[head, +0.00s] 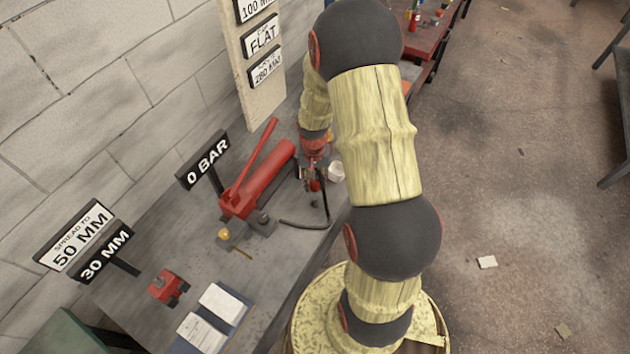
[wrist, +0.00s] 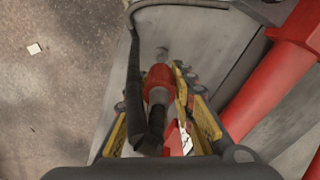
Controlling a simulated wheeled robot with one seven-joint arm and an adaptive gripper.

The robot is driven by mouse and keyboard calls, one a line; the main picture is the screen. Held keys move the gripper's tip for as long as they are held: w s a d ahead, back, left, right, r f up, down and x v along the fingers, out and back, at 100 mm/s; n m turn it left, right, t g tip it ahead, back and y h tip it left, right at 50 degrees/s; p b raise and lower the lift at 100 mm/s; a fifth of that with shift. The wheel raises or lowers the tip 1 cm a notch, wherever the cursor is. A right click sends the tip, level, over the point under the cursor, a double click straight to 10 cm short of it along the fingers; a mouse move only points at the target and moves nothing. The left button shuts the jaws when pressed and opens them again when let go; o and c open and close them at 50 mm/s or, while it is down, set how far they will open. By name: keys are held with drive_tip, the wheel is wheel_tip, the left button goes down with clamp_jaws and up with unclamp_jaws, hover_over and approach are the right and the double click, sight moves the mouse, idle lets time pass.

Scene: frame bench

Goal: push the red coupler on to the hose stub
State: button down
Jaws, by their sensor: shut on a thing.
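My gripper (wrist: 160,125) is shut on the red coupler (wrist: 159,76), which lies between the yellow-padded fingers in the wrist view. The coupler has a red end, a grey metal band and a dark lower part. A black hose (wrist: 133,75) runs close along its left side. In the head view my gripper (head: 314,172) is over the right side of the bench, and the hose (head: 304,226) curves up toward it. I cannot make out the hose stub clearly or tell whether the coupler touches it.
A red hand pump (head: 262,180) stands left of my gripper on the grey bench, by a "0 BAR" sign (head: 203,160). A white round thing (head: 336,171) is close on the right.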

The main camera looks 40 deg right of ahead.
sight(315, 190)
drive_tip(key=shift+f+b, duration=1.4)
drive_tip(key=shift+f, duration=1.1)
drive_tip(key=shift+f+b, duration=1.05)
drive_tip(key=shift+f, duration=0.95)
drive_tip(key=c, duration=1.5)
unclamp_jaws()
drive_tip(key=shift+o, duration=0.4)
wheel_tip(315, 190, up, 12)
drive_tip(key=shift+a, duration=0.1)
